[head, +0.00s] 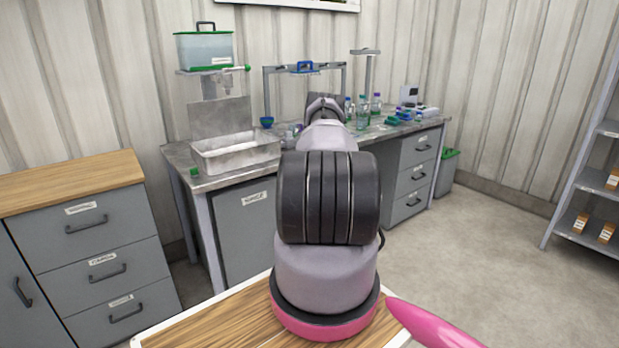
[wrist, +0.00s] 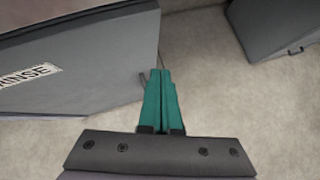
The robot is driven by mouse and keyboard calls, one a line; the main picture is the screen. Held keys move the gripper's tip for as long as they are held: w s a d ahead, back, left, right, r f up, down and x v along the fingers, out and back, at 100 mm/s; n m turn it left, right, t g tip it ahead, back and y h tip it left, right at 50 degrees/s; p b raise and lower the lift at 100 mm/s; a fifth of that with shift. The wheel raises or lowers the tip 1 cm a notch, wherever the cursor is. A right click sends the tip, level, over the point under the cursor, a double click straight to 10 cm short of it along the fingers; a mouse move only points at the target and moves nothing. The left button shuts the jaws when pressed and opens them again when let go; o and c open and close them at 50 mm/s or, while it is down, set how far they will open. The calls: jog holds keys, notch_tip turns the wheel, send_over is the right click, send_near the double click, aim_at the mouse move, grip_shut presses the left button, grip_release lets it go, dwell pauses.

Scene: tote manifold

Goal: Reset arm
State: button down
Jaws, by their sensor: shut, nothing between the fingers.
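My gripper (wrist: 160,78) shows in the wrist view with its two teal fingers pressed together and nothing between them. The fingers point at open floor beside a grey cabinet front (wrist: 80,80) with a label reading "RINSE". No contact between the fingers and the cabinet can be made out. In the head view my arm stands in the middle, reaching away toward the bench. The gripper itself is hidden behind my arm there.
A metal bench (head: 197,180) holds a basin (head: 235,152), a clear tank (head: 204,50) on a stand, and bottles. A grey drawer cabinet (head: 90,240) stands at left. A shelf rack (head: 590,180) is at right. The floor (head: 480,270) between is clear.

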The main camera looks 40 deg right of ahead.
jog(key=shift+s+r, duration=1.75)
jog(key=w+a+r+m, duration=0.1)
jog(key=a+r+m, duration=0.3)
jog(key=r, duration=0.7)
jog(key=a+r+m+h, duration=0.1)
jog(key=a+r+m, duration=0.35)
jog(key=r, duration=0.65)
jog(key=w+a+r+m, duration=0.1)
jog(key=a+r+m, duration=0.35)
jog(key=r, duration=0.65)
jog(key=s+a+r+m, duration=0.5)
jog(key=s+a+r, duration=0.2)
jog(key=a+r, duration=0.35)
jog(key=s+a+r+m+y, duration=0.1)
jog(key=s+a+r+m, duration=0.4)
jog(key=s+a, duration=0.3)
jog(key=s+a+r+m+y, duration=0.1)
jog(key=s+a+r+m, duration=0.35)
jog(key=s+a, duration=0.45)
jog(key=s+a+f+m+y, duration=0.1)
jog(key=s+a+m+y, duration=0.1)
jog(key=s+a+m, duration=0.2)
jog(key=s+a+f+m+g+y, duration=0.1)
jog(key=s+a+m, duration=0.3)
jog(key=s+a, duration=0.6)
jog(key=s+y, duration=0.1)
jog(key=s, duration=0.5)
jog(key=shift+s+y, duration=0.3)
jog(key=shift+s, duration=0.1)
